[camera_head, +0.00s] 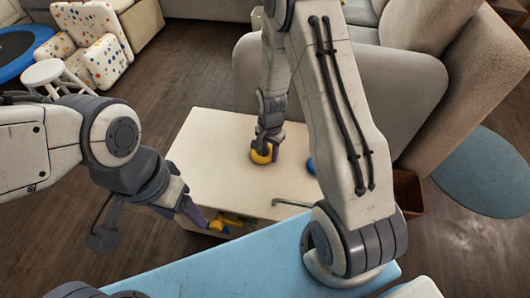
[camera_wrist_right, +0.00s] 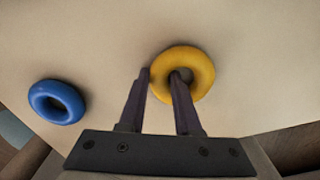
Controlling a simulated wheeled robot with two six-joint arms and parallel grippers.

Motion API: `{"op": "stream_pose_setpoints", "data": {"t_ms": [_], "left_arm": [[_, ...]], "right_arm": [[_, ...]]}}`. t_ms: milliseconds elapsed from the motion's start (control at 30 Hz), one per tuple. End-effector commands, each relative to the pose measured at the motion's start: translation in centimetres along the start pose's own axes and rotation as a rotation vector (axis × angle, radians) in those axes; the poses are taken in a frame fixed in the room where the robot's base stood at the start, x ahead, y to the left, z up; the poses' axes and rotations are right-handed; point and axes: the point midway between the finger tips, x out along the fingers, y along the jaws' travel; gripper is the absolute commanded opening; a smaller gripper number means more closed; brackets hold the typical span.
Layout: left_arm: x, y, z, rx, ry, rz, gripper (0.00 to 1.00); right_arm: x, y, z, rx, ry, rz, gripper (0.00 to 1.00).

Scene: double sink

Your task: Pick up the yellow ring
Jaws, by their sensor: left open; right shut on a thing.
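The yellow ring (camera_head: 262,154) is at the cream tabletop, under my right gripper (camera_head: 268,148). In the right wrist view the yellow ring (camera_wrist_right: 201,66) has one finger of the right gripper (camera_wrist_right: 162,76) in its hole and the other outside its left side. The fingers are shut on the ring's wall. I cannot tell whether the ring touches the tabletop or is slightly above it. My left gripper (camera_head: 190,212) is open at the near left edge of the table, beside some yellow things.
A blue ring (camera_wrist_right: 56,101) lies on the cream tabletop (camera_head: 215,145); in the head view the right arm partly covers it (camera_head: 311,166). Yellow pieces (camera_head: 230,219) lie in an opening at the table's near side. A grey sofa (camera_head: 385,100) stands behind right. The tabletop's left half is clear.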

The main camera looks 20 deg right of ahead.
Motion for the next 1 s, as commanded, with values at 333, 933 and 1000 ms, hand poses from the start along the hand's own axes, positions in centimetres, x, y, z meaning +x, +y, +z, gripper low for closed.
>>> {"op": "stream_pose_setpoints", "data": {"t_ms": [333,933,1000], "left_arm": [[-1.7,0.1,-0.1,0.0,0.0,0.0,0.67],[-5.5,0.4,-0.3,0.0,0.0,0.0,0.67],[-5.7,0.4,-0.3,0.0,0.0,0.0,0.67]], "right_arm": [[-3.0,-0.1,-0.1,0.0,0.002,-0.002,0.0],[-9.8,9.1,-0.1,0.005,0.001,0.0,0.0],[-10.2,9.9,-0.1,0.003,0.0,0.0,0.0]]}}
